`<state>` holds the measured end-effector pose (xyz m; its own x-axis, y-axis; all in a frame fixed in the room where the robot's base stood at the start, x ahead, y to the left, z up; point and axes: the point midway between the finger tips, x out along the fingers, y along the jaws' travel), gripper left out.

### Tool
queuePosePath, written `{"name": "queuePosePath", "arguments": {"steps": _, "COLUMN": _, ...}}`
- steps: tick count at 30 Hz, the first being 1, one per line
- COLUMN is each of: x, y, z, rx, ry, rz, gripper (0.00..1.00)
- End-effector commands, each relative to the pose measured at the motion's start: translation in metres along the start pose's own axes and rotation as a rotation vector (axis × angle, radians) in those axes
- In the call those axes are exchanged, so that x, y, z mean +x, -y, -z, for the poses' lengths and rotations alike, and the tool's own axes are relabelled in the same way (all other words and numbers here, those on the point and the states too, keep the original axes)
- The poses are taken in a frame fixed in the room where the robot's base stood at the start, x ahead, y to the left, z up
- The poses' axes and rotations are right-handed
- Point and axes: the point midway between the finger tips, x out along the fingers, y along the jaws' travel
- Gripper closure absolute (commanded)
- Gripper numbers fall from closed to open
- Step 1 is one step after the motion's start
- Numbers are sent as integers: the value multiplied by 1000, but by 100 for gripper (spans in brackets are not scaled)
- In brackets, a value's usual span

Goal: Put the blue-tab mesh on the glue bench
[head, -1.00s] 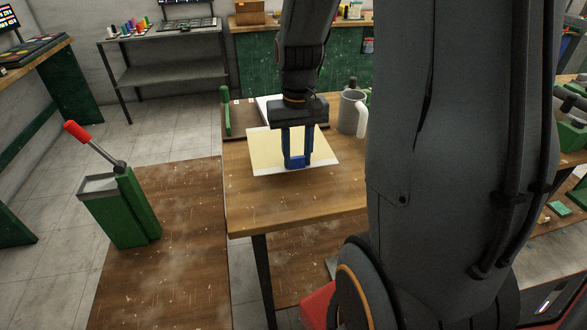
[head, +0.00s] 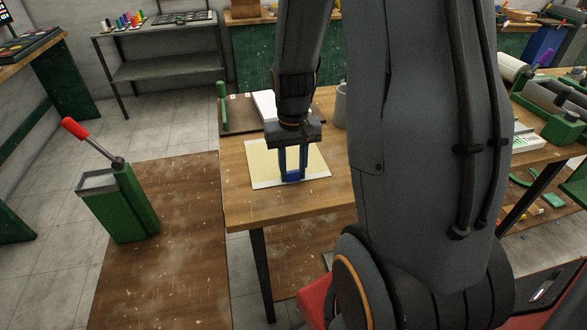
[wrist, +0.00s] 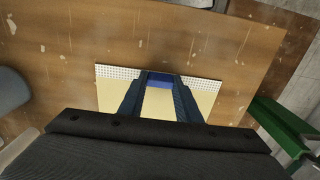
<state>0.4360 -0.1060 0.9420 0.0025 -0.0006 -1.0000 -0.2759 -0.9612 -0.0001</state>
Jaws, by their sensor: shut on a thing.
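The mesh is a pale yellow sheet (head: 262,160) with a white gridded edge and a blue tab (wrist: 159,83). It is level over the wooden bench top (head: 240,205), near its front left; I cannot tell whether it touches the wood. My gripper (head: 291,178) points down and is shut on the blue tab at the sheet's front edge. In the wrist view my fingers (wrist: 160,84) meet the tab, and the gridded strip (wrist: 115,72) shows on both sides of it. My gripper body hides much of the sheet there.
Behind the sheet are a brown board with a green upright (head: 222,108) and a white stack (head: 265,105). A grey jug (head: 340,105) stands behind right, partly hidden by my arm. A green lever press (head: 118,205) stands left. Bare wood lies in front of the sheet.

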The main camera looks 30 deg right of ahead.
Motion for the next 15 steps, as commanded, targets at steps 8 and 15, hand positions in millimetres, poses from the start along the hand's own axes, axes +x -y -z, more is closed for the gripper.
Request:
{"name": "queuePosePath", "arguments": {"steps": 8, "x": 0, "y": 0, "z": 0, "rx": 0, "ry": 0, "rz": 0, "gripper": 51}}
{"name": "queuePosePath", "arguments": {"steps": 15, "x": -4, "y": 0, "z": 1, "rx": 0, "ry": -2, "rz": 0, "gripper": 51}}
